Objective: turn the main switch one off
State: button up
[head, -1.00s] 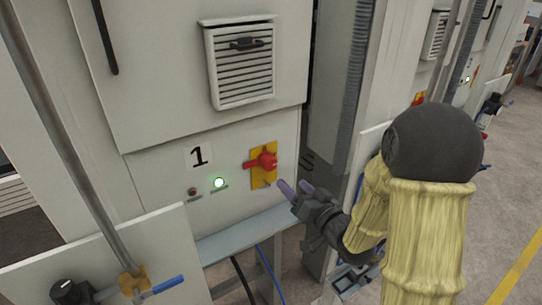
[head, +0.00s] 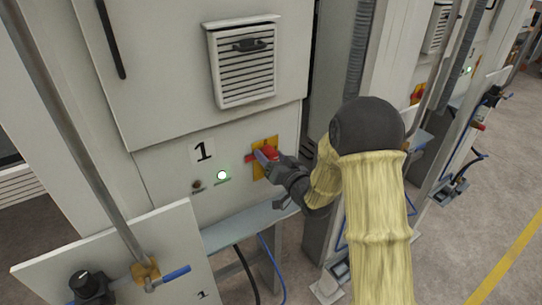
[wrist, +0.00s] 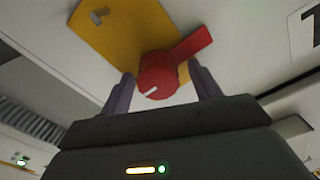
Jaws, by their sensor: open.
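The main switch one is a red rotary knob with a red handle on a yellow plate (head: 272,143), on the grey cabinet panel beside the label "1" (head: 203,151). In the wrist view the red knob (wrist: 160,75) shows a white mark, and its red handle points to the upper right across the yellow plate (wrist: 125,35). My gripper (head: 264,158) is at the knob in the head view and partly hides it. In the wrist view my gripper (wrist: 162,92) is open, with one finger on each side of the knob. Whether the fingers touch it I cannot tell.
A vented grille (head: 243,65) is above. A metal ledge (head: 245,229) runs below, and a post (head: 75,130) stands at the left.

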jog(key=shift+d, duration=0.1)
jog(key=c, duration=1)
